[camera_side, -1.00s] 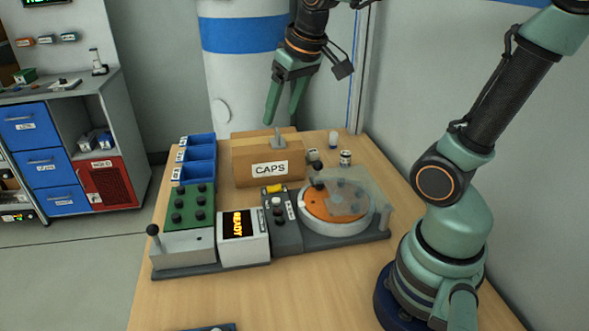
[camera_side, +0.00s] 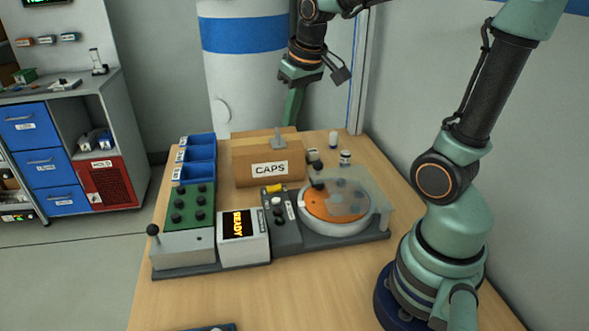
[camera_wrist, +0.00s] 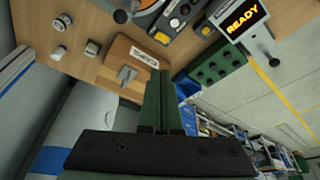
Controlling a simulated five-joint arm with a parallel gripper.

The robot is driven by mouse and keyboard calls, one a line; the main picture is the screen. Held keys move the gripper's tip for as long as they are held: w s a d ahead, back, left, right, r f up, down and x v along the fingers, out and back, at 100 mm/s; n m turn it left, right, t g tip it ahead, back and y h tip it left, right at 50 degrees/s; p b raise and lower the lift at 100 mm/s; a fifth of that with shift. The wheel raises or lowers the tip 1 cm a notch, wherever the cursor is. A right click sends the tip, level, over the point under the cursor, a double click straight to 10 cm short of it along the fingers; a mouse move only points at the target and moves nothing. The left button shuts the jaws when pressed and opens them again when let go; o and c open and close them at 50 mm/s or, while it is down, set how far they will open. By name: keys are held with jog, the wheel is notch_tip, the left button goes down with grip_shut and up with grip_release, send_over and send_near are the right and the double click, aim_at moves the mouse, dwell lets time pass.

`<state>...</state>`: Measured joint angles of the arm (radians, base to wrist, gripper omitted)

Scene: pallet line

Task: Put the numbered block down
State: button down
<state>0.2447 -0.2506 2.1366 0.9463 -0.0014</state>
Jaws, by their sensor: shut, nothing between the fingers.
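My gripper (camera_side: 288,122) is shut and empty, above and behind the wooden CAPS box (camera_side: 243,178). In the wrist view its two green fingers (camera_wrist: 160,73) lie together, with the CAPS box (camera_wrist: 117,52) just left of them. No block with a readable number shows in either view. A green block with several dark knobs or holes (camera_side: 190,192) sits on the grey station at the left, and also shows in the wrist view (camera_wrist: 232,59).
A READY display (camera_side: 238,224), a button panel (camera_side: 281,234) and a turntable with an orange disc (camera_side: 318,204) under a clear cover stand in a row. Blue bins (camera_side: 202,154) are behind. Small vials (camera_side: 345,158) stand at the back right. The front table (camera_side: 300,290) is mostly clear.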

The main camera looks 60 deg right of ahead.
jog(key=w+d+f+m+g, duration=0.1)
jog(key=w+d+f, duration=0.15)
jog(key=d, duration=0.35)
jog(key=w+d+f+m+g, duration=0.1)
jog(key=d+f+m, duration=0.15)
jog(key=d, duration=0.25)
jog(key=m+g, duration=0.1)
send_near(317, 154)
jog(key=s+a, duration=0.3)
jog(key=s, duration=0.1)
jog(key=shift+y, duration=0.4)
notch_tip(317, 154, down, 9)
jog(key=shift+w+a+r, duration=0.1)
jog(key=shift+w, duration=0.05)
jog(key=shift+w+d, duration=0.6)
jog(key=shift+w, duration=0.2)
jog(key=shift+w+d, duration=0.65)
jog(key=shift+w, duration=0.15)
jog(key=shift+w+d, duration=0.75)
jog(key=shift+w, duration=0.25)
jog(key=shift+w+d, duration=0.7)
jog(key=shift+w, duration=0.3)
jog(key=shift+w+d, duration=0.75)
jog(key=shift+w, duration=0.2)
jog(key=shift+s+a, duration=0.1)
jog(key=shift+s, duration=0.05)
